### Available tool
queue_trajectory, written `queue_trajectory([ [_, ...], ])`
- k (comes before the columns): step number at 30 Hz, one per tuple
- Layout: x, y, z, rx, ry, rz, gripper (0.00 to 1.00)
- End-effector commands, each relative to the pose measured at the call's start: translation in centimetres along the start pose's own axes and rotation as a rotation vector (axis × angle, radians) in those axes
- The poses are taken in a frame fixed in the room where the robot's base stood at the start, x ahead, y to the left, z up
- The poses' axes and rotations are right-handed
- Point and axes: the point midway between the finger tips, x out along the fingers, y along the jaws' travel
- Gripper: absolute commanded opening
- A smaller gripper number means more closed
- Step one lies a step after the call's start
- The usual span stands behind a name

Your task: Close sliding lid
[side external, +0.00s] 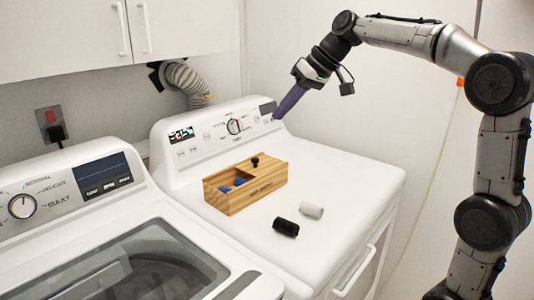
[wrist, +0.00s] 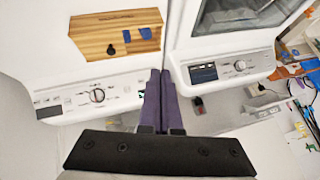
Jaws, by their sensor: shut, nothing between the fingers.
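A wooden box (side external: 258,199) sits on top of the white dryer. Its wooden sliding lid (side external: 262,172), with a black knob (side external: 255,160), covers the right part in the side view. The left part is open and shows blue objects (side external: 238,183) inside. In the wrist view the box (wrist: 90,38) is at the top left, with the knob (wrist: 111,49) and blue pieces (wrist: 128,36) visible. My gripper (side external: 277,117) has long purple fingers that are shut and empty. It is above and behind the box, near the right end of the control panel, apart from the box.
A black cylinder (side external: 286,227) and a white cylinder (side external: 311,210) lie on the dryer top in front of the box. The dryer's raised control panel (side external: 215,133) stands behind it. A washer (side external: 110,245) is at the left. The dryer top's right side is clear.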

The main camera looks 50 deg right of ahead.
Motion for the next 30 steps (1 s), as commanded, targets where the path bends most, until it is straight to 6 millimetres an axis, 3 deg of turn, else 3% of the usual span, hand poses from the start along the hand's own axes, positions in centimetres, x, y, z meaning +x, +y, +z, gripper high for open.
queue_trajectory([
  [1, 1.3, 2.4, -1.8, 0.037, 0.0, -0.001, 0.0],
  [3, 2.7, 5.4, -3.6, 0.08, 0.002, -0.005, 0.0],
  [6, 4.8, 9.9, -5.2, 0.147, 0.001, -0.003, 0.0],
  [9, 6.6, 14.0, -5.6, 0.207, -0.007, 0.007, 0.0],
  [13, 8.4, 17.8, -4.6, 0.269, -0.036, 0.019, 0.0],
  [16, 8.8, 19.0, -4.1, 0.291, -0.042, 0.024, 0.0],
  [20, 9.7, 19.0, -4.0, 0.292, -0.042, 0.025, 0.0],
  [30, 16.0, 19.0, -3.7, 0.292, -0.045, 0.024, 0.0],
])
